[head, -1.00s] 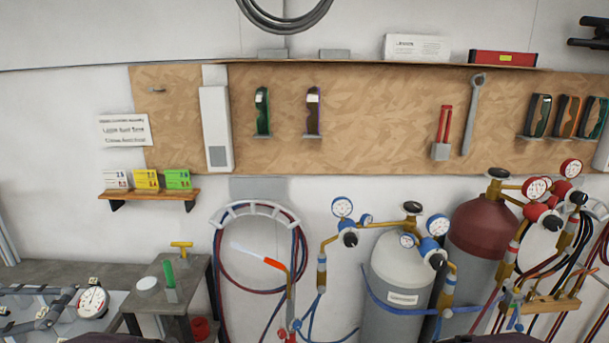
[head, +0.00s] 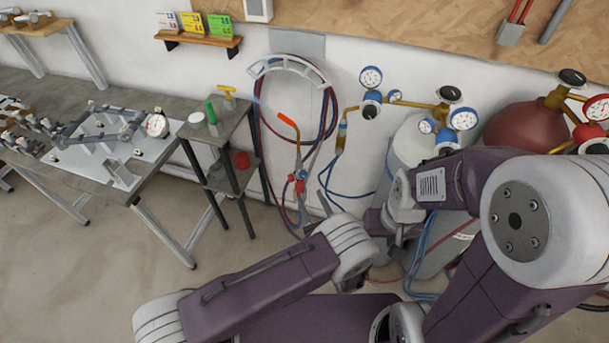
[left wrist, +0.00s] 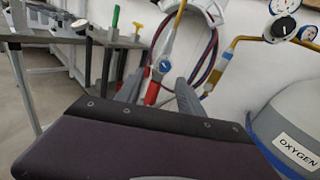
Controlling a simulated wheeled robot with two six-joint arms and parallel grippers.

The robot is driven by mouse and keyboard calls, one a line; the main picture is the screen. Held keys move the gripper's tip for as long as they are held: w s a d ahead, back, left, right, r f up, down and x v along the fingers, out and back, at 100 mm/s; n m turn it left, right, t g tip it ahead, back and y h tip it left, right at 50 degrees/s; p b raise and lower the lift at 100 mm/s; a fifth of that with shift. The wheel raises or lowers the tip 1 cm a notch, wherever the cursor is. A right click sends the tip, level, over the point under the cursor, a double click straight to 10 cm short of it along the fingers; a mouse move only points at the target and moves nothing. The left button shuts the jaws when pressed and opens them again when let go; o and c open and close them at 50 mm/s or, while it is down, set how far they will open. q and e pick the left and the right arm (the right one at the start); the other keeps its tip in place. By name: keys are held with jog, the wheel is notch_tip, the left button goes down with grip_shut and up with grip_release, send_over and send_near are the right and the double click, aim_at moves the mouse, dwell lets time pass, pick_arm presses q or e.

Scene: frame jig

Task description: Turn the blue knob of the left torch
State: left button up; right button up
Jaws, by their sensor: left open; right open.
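The left torch (head: 297,160) hangs by the wall, with an orange tip and red and blue parts low on it. Its blue knob (left wrist: 163,66) faces the camera in the left wrist view, above a red part (left wrist: 152,92). My left gripper (left wrist: 158,90) is open and empty; its grey fingers stand apart on either side of the torch's lower part in that view. I cannot tell whether they touch it. In the head view my left gripper (head: 322,196) is just right of the torch, partly hidden by my arm. My right gripper's fingers cannot be made out among the arm links.
Red and blue hoses hang from a white wall hook (head: 292,64) behind the torch. A grey oxygen cylinder (left wrist: 296,140) and its regulator (head: 370,88) stand to the right. A small dark stand (head: 236,125) is on the left. The floor in front is free.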

aim_at(304, 176)
pick_arm(q)
jog(key=shift+m, duration=0.3)
jog(key=x, duration=0.3)
jog(key=p+x, duration=0.1)
jog(key=x, duration=0.2)
jog(key=d+x, duration=0.1)
jog(key=x, duration=0.2)
jog(key=shift+w+f+p, duration=0.15)
jog(key=shift+p, duration=0.25)
grip_shut()
